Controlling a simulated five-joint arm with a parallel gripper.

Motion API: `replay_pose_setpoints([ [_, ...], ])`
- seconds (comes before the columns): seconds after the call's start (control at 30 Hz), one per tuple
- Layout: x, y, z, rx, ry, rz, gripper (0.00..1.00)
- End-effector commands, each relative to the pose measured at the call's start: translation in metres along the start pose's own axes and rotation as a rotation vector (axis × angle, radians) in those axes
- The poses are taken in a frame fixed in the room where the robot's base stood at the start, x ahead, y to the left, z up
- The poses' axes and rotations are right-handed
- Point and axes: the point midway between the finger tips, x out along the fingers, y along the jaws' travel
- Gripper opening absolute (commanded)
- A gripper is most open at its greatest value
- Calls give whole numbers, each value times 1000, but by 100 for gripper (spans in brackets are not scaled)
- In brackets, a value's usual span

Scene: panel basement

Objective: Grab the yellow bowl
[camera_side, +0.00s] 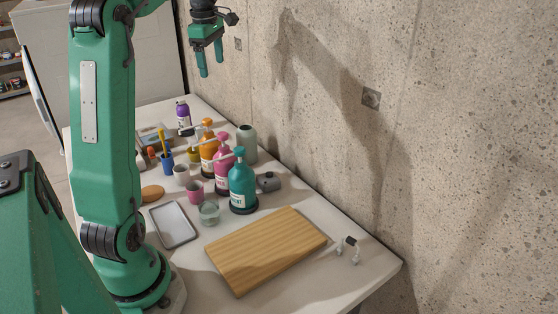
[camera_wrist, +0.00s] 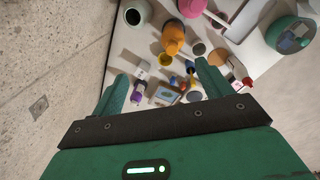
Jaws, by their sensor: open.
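The yellow bowl (camera_side: 193,157) is small and sits on the white table, just behind and left of the orange pump bottle (camera_side: 208,146); part of it is hidden by nearby things. My gripper (camera_side: 211,62) is open and empty, high above the far part of the table. In the wrist view its two green fingers (camera_wrist: 162,74) are spread apart, well above the objects.
A purple bottle (camera_side: 183,112) stands farther back. A wooden board (camera_side: 265,250) lies in front. The concrete wall (camera_side: 330,120) borders the right.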

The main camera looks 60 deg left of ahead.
Motion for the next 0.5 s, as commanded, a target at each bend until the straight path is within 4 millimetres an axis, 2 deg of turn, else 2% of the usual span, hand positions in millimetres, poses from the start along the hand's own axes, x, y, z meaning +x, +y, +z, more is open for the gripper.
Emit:
replay_pose_setpoints([
  [0.03, 7, 9, -16, -82, 3, -17, 78],
  [0.2, 22, 25, -55, -311, 12, -53, 78],
  [0.5, 40, 37, -97, -541, 24, -89, 78],
])
